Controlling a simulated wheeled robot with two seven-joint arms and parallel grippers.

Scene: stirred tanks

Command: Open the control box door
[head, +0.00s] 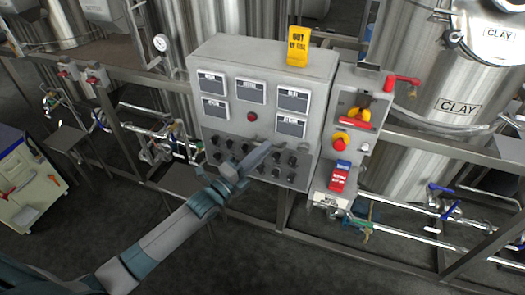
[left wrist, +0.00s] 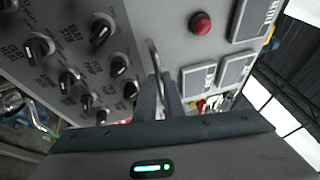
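The control box (head: 262,100) is a grey cabinet in the middle of the head view; its front carries white-framed meters, a red button and rows of black knobs, and looks closed. A thin curved metal handle (left wrist: 153,58) stands out from this front in the left wrist view. My left gripper (head: 264,150) reaches the front between the meters and the knobs. In the left wrist view its two fingers (left wrist: 162,98) are close together, with the handle between them, and look shut on it. The handle's lower part is hidden by the fingers. My right gripper is not in view.
A yellow tag (head: 298,46) stands on top of the box. A side panel (head: 345,130) with a red-and-yellow switch and emergency button adjoins it on the right. Steel tanks (head: 425,100) stand behind, pipes with blue valves (head: 440,205) lower right. Dark floor is free in front.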

